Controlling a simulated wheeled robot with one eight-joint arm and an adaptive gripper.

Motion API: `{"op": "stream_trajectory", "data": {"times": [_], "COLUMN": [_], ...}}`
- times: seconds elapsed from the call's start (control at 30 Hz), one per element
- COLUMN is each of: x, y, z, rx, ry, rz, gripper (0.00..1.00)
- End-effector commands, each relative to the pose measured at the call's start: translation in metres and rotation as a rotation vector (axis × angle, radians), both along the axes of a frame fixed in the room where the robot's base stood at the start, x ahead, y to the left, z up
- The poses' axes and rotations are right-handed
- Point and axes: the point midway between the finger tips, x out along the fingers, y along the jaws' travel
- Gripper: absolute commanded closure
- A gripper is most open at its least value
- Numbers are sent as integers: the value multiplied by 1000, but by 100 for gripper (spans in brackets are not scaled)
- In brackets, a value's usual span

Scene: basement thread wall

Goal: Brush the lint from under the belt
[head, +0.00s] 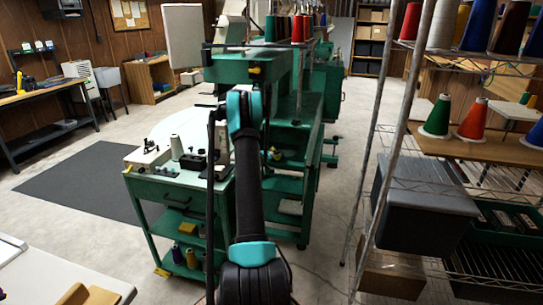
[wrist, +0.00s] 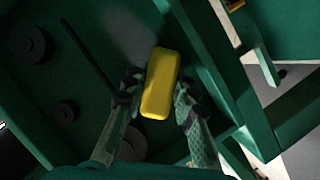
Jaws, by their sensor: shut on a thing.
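In the wrist view my gripper (wrist: 155,95) has its two pale green fingers on either side of a yellow block (wrist: 161,83) with rounded edges, and it is shut on it. The block may be the brush; no bristles show. Dark round discs (wrist: 31,45), like pulleys, sit on the green machine panel to the left. A thin dark bar or belt edge (wrist: 87,54) runs slantwise left of the block. I cannot make out lint. In the head view my arm reaches forward to the green machine (head: 275,75) and hides my gripper.
Green frame bars (wrist: 215,65) run close along the right of the wrist view. In the head view a green cart (head: 173,190) stands left of my arm, and a wire rack (head: 472,63) with thread cones stands right. A dark floor mat (head: 82,185) lies clear at left.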

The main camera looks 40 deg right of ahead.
Motion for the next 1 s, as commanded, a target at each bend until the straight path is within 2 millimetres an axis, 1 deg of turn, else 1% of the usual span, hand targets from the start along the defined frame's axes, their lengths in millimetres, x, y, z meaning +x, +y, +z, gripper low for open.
{"op": "stream_trajectory", "data": {"times": [0.13,0.37,0.73,1.0], "x": [-9,-14,-34,-40], "y": [-7,-11,-31,-37], "z": [0,0,0,0], "rx": [0,0,0,0], "ry": [0,-1,-1,-1], "rz": [0,0,-2,0], "gripper": [97,97,97,97]}}
